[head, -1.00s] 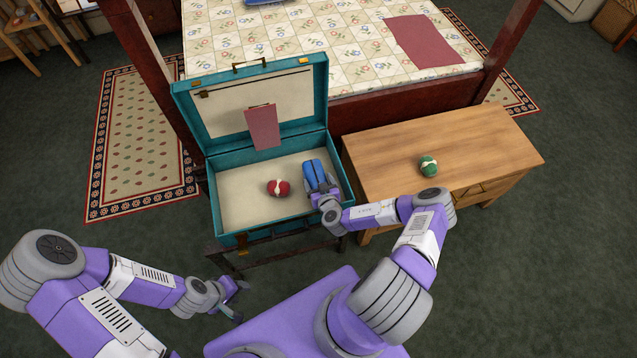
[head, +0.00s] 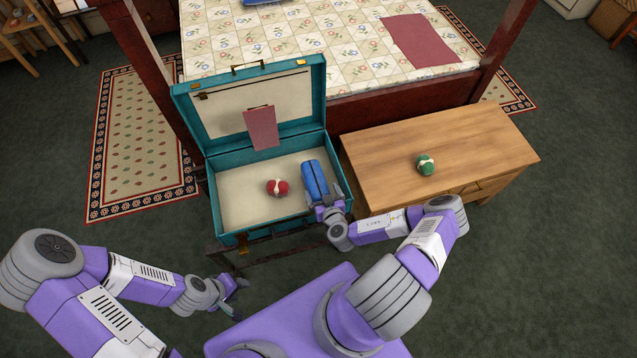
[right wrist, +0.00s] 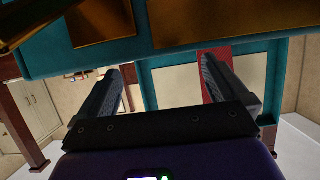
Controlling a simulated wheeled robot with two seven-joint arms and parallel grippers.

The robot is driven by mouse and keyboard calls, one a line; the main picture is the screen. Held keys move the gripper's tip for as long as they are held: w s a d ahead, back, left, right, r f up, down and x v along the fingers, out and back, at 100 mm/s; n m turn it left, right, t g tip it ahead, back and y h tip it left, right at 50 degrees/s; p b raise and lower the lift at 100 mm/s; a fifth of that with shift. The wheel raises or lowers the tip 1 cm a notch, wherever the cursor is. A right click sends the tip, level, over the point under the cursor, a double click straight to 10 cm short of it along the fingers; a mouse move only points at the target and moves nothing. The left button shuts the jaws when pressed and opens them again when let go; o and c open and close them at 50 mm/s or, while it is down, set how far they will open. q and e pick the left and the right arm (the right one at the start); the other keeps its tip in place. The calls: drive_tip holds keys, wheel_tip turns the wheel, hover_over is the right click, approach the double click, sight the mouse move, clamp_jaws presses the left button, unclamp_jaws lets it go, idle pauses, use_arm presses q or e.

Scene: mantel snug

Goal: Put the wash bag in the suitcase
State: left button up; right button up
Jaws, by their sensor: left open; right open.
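The blue wash bag (head: 314,177) lies in the right part of the open teal suitcase (head: 218,213). My right gripper (head: 325,200) is open at the bag's near end, by the suitcase's right front corner. Whether a finger still touches the bag I cannot tell. In the right wrist view my right gripper (right wrist: 172,82) shows its two fingers spread with nothing held between them, and teal suitcase parts (right wrist: 180,50) beyond. My left gripper (head: 240,284) is open and empty, low in front of the suitcase.
A red ball-like bundle (head: 277,187) lies in the suitcase, left of the bag. A dull red flat piece (head: 262,128) rests against the lid. A wooden table (head: 390,166) at right bears a green bundle (head: 425,164). A bed (head: 345,50) stands behind.

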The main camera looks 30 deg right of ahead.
drive_tip(key=shift+p+v, duration=0.35)
drive_tip(key=shift+v, duration=2.2)
